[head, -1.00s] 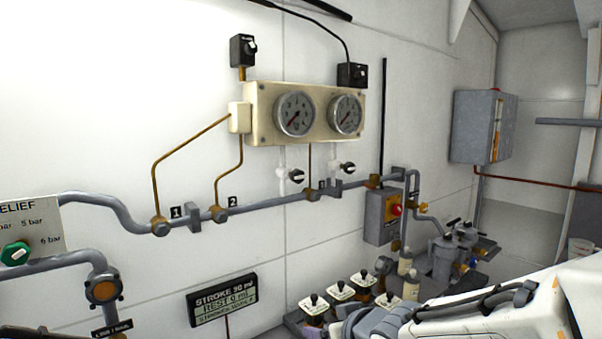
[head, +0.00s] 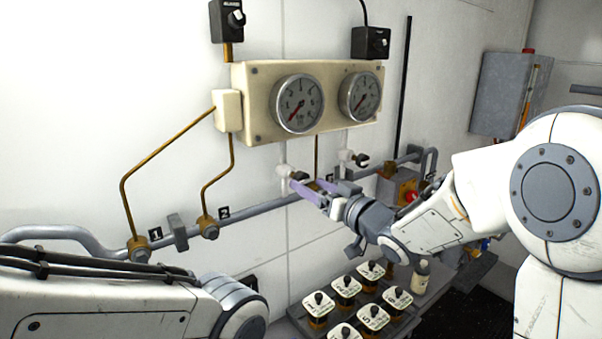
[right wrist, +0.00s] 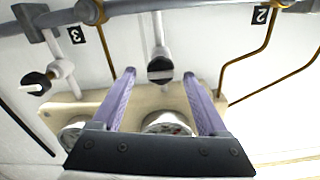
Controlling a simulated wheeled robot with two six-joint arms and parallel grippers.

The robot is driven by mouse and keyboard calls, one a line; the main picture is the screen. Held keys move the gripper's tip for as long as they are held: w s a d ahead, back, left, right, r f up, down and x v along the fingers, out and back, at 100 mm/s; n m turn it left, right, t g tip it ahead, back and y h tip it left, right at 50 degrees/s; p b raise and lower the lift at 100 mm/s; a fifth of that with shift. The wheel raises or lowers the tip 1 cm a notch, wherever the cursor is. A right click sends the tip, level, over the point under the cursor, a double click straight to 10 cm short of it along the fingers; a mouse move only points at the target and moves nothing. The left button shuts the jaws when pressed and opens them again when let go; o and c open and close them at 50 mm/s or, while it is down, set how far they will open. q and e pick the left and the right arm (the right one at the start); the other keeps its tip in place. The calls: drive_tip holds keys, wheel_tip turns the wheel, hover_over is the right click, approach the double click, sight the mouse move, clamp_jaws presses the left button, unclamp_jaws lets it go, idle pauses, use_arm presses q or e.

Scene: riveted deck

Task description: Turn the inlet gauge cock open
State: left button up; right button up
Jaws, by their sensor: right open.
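The cream gauge board (head: 255,131) holds two round dials, a left gauge (head: 298,103) and a right gauge (head: 360,97). A white cock with a black knob (head: 299,176) hangs under the left gauge. A similar cock (head: 361,160) sits under the right gauge. I cannot read which one is the inlet. My right gripper (head: 308,186) is open, its purple fingers pointing at the left cock. In the right wrist view, the left cock's dark knob (right wrist: 160,70) lies ahead between the open fingers (right wrist: 160,80), apart from both. My left gripper is out of view.
A grey pipe (head: 265,207) with brass fittings runs along the wall below the cocks. Thin brass lines (head: 160,155) rise to the board. Several labelled black-knobbed units (head: 370,317) stand below my right gripper. A grey box (head: 502,95) is on the wall at right.

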sight(305, 183)
drive_tip(key=shift+p+x, duration=0.55)
drive_tip(key=shift+x, duration=1.15)
drive_tip(key=shift+s, duration=0.1)
clamp_jaws()
drive_tip(key=shift+f+n+b, duration=0.15)
drive_tip(key=shift+n+b, duration=0.25)
drive_tip(key=shift+b, duration=0.2)
drive_tip(key=n+b, duration=0.8)
drive_tip(key=b, duration=0.1)
drive_tip(key=shift+f+b, duration=0.1)
drive_tip(key=shift+b, duration=0.3)
drive_tip(key=n+b, duration=0.3)
drive_tip(key=n, duration=0.1)
drive_tip(key=shift+n+b, duration=0.3)
drive_tip(key=shift+b, duration=0.05)
drive_tip(key=shift+n+b, duration=1.45)
drive_tip(key=shift+n, duration=0.85)
